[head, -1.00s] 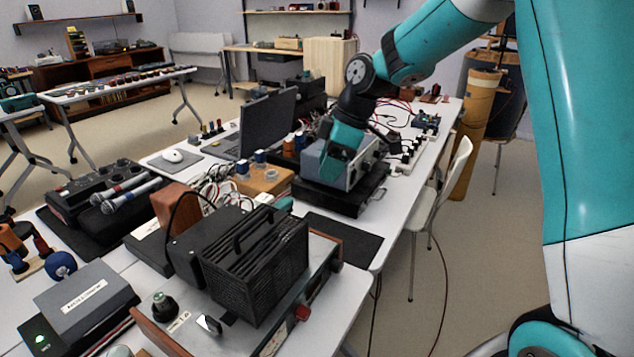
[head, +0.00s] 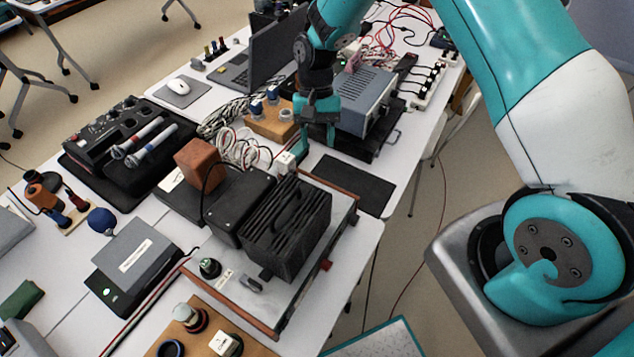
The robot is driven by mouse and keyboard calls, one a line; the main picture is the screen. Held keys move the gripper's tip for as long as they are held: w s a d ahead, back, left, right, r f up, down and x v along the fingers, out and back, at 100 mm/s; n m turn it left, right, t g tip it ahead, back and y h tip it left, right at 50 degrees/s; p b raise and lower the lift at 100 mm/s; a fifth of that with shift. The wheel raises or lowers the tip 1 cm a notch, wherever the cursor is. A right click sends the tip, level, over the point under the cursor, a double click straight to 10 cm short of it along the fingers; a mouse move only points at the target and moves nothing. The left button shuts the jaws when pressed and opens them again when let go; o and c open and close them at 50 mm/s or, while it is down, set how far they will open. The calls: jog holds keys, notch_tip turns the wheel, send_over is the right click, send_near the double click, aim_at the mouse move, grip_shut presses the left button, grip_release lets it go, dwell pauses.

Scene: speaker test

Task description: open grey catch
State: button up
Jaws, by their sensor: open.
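A small grey metal piece that looks like the catch (head: 250,285) lies on the top of a grey, wood-edged panel box (head: 225,301). It is beside a small white label, in front of a black ribbed unit. Whether it is latched is too small to tell. My gripper (head: 318,141) points down, open and empty, well behind and to the right of the catch. It hangs beside the blue-grey instrument (head: 362,95) and near a wooden block with blue-topped parts (head: 270,118). Contact there cannot be told.
The black ribbed unit (head: 287,228) with a handle stands between my gripper and the catch. A dark round knob (head: 209,267) is left of the catch. A red knob (head: 327,265) is on the box's right side. A black mat (head: 350,184) is clear.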

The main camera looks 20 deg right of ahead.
jog(key=p+x, duration=0.3)
jog(key=x, duration=1)
jog(key=shift+s+f+p, duration=0.1)
jog(key=shift+f+p, duration=0.2)
